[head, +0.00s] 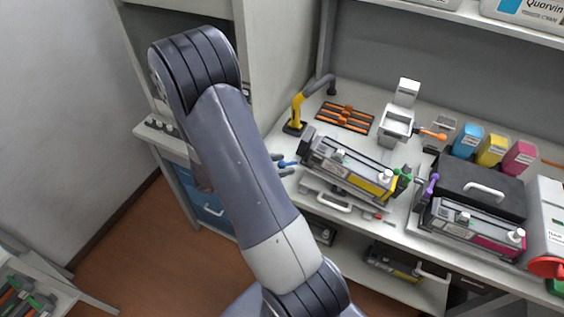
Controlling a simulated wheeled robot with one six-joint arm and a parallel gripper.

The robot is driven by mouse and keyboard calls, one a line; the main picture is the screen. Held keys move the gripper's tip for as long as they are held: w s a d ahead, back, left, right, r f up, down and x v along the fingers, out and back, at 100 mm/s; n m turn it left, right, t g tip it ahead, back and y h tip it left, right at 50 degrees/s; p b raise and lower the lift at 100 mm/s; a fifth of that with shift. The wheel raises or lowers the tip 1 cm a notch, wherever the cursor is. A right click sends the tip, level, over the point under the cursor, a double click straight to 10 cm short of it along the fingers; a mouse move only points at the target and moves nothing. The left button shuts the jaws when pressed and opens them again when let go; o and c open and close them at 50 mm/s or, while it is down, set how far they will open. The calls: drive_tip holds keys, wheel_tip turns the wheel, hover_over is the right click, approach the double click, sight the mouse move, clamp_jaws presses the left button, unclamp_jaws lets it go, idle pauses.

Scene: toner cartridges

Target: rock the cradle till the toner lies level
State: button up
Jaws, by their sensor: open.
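A dark grey toner cartridge (327,153) with a yellow label lies tilted in the picture on a pale cradle (314,187) near the front of the bench. A green part is at its right end. A white handle (324,201) is on the cradle's front. My gripper (284,165) is at the cradle's left end, its fingers open around or beside a small blue knob (290,163); I cannot tell if they touch it. My arm hides the rest of the gripper. Whether the toner inside is level does not show.
A cartridge with a magenta label (462,230) stands to the right by a black case (482,188). Blue, yellow and magenta boxes (491,151) stand behind. A yellow arm-like fixture (297,108) and an orange-and-black rack (345,116) are behind the cradle.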

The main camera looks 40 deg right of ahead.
drive_tip(key=shift+s+d+f, duration=0.1)
drive_tip(key=shift+d+f, duration=0.05)
drive_tip(key=shift+d, duration=0.25)
clamp_jaws()
drive_tip(key=shift+f, duration=0.1)
idle(0.3)
